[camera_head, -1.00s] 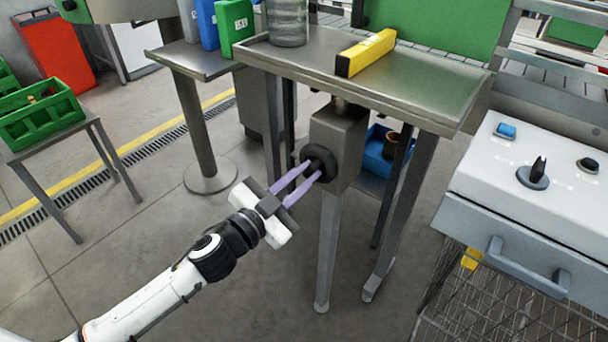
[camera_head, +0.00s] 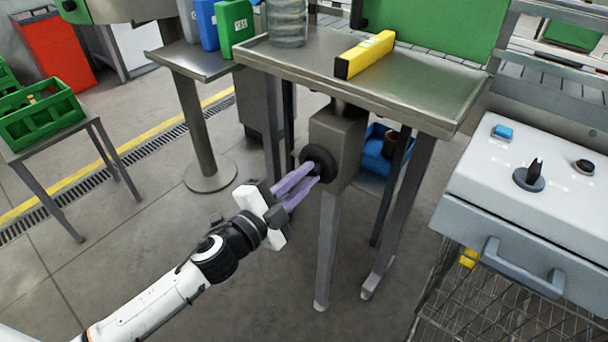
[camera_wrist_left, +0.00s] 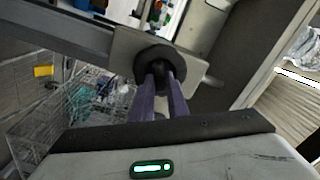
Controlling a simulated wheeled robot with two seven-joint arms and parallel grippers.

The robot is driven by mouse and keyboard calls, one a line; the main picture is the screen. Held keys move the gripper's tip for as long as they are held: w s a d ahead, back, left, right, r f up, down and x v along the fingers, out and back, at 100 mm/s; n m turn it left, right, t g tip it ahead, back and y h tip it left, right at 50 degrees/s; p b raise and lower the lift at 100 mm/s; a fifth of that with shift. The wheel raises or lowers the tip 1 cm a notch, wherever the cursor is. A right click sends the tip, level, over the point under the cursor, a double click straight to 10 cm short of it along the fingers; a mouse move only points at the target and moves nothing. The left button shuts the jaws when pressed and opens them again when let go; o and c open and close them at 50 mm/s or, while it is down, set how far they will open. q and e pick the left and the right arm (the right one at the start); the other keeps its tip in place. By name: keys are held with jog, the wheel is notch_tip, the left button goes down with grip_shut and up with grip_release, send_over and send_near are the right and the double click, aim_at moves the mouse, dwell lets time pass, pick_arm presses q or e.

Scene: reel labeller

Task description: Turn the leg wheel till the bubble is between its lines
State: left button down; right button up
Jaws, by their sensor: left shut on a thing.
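The leg wheel (camera_head: 323,157) is a round black handwheel on the grey gearbox (camera_head: 342,135) under the steel table. My left gripper (camera_head: 310,172) has its purple fingers at the wheel's middle, shut on its hub. In the left wrist view the fingers (camera_wrist_left: 161,86) reach the dark centre of the wheel (camera_wrist_left: 145,65). A yellow spirit level (camera_head: 366,53) lies on the steel table top (camera_head: 420,88). Its bubble and lines are too small to make out. My right gripper is not in view.
A white control box (camera_head: 550,185) with a knob and handle stands at the right. A blue bin (camera_head: 375,160) sits behind the gearbox. A green crate (camera_head: 40,120) stands on a stand at the left. The floor (camera_head: 130,240) around my left arm is clear.

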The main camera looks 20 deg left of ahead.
pick_arm(q)
jog(key=m, duration=0.5)
jog(key=shift+f, duration=0.1)
jog(key=shift+m, duration=0.3)
dwell(0.4)
jog(key=c, duration=1.7)
grip_release()
jog(key=shift+b+v, duration=0.9)
jog(key=shift+v, duration=4.3)
jog(key=shift+d, duration=0.1)
